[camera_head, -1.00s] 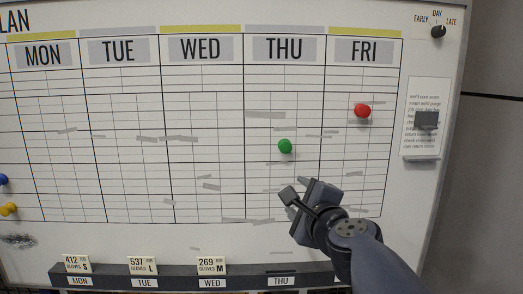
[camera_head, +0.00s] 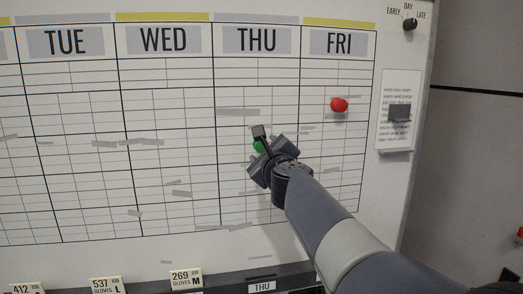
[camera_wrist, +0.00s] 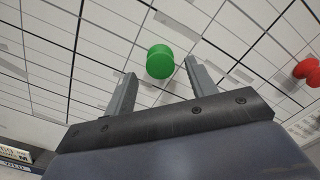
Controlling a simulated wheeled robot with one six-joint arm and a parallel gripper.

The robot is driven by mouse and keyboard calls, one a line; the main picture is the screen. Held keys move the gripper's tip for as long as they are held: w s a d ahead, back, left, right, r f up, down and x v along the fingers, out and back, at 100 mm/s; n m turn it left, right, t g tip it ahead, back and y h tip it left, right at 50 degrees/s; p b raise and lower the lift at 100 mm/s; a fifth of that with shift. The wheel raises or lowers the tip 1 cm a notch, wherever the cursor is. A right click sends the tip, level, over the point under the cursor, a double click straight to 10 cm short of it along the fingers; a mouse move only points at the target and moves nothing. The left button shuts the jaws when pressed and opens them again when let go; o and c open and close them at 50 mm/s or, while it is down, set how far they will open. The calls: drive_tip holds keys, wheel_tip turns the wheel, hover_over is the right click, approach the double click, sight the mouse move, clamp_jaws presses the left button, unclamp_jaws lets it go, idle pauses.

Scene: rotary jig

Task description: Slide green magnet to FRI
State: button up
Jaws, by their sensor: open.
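The green magnet (camera_head: 258,146) is on the whiteboard in the THU column, partly hidden behind my gripper (camera_head: 260,153) in the head view. In the wrist view the green magnet (camera_wrist: 160,62) stands just beyond and between the tips of my open gripper (camera_wrist: 160,70), with space on both sides. The jaws hold nothing. The FRI heading (camera_head: 339,43) tops the rightmost column, to the right of THU.
A red magnet (camera_head: 339,105) sits in the FRI column, also at the right of the wrist view (camera_wrist: 307,72). A paper note (camera_head: 398,135) with a dark clip is right of the grid. A dial (camera_head: 410,24) is at the top right. A ledge with cards (camera_head: 186,279) runs below.

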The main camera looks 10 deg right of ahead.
drive_tip(key=shift+w, duration=0.95)
drive_tip(key=shift+c, duration=0.3)
clamp_jaws()
